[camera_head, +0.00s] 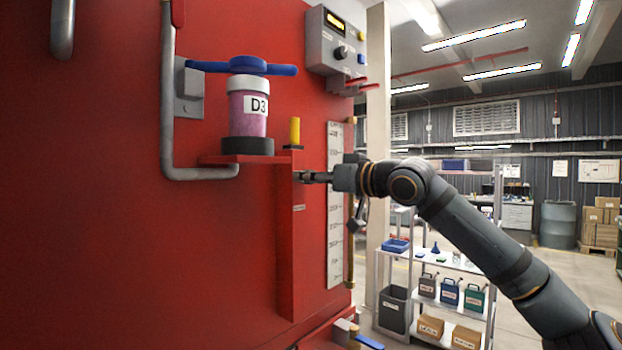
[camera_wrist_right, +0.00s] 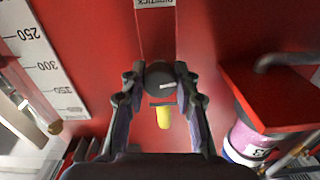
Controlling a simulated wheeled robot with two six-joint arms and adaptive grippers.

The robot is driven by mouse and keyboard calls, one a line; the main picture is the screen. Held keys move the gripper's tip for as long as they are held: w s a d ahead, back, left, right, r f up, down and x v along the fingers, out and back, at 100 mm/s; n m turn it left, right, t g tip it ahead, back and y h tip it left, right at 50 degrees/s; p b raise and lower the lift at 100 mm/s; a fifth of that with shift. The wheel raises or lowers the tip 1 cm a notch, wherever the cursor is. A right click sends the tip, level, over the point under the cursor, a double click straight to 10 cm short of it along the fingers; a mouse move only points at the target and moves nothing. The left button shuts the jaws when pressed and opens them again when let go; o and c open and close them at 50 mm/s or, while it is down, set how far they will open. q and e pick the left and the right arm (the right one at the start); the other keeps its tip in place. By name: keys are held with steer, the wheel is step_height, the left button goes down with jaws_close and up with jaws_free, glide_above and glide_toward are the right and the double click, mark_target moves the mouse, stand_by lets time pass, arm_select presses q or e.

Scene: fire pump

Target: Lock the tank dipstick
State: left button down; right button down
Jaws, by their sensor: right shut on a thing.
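The tank dipstick shows as a yellow handle (camera_head: 294,130) standing upright at the top of a red vertical channel on the red wall. It also shows in the wrist view (camera_wrist_right: 163,117), behind a dark round knob. My right gripper (camera_head: 306,178) comes in from the right, below the yellow handle. In the wrist view its two fingers (camera_wrist_right: 162,88) are closed around the dark round knob (camera_wrist_right: 161,76), which has a pale mark on its face. The knob is mostly hidden by the fingers in the head view. My left gripper is not in view.
A jar marked D3 (camera_head: 248,115) with a blue handle stands on a red ledge left of the dipstick. A grey pipe (camera_head: 167,100) runs beside it. A white scale (camera_head: 335,210) lies right of the channel. A control box (camera_head: 330,45) hangs above; shelves stand behind.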

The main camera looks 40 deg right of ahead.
steer(key=shift+m, duration=0.3)
steer(key=m, duration=0.3)
steer(key=shift+a+r+m, duration=0.1)
steer(key=shift+a+m, duration=0.05)
steer(key=shift+m, duration=0.65)
steer(key=m, duration=0.9)
steer(key=shift+m+b, duration=0.3)
steer(key=shift+b, duration=0.1)
steer(key=shift+m+b, duration=0.4)
steer(key=shift+m, duration=2.2)
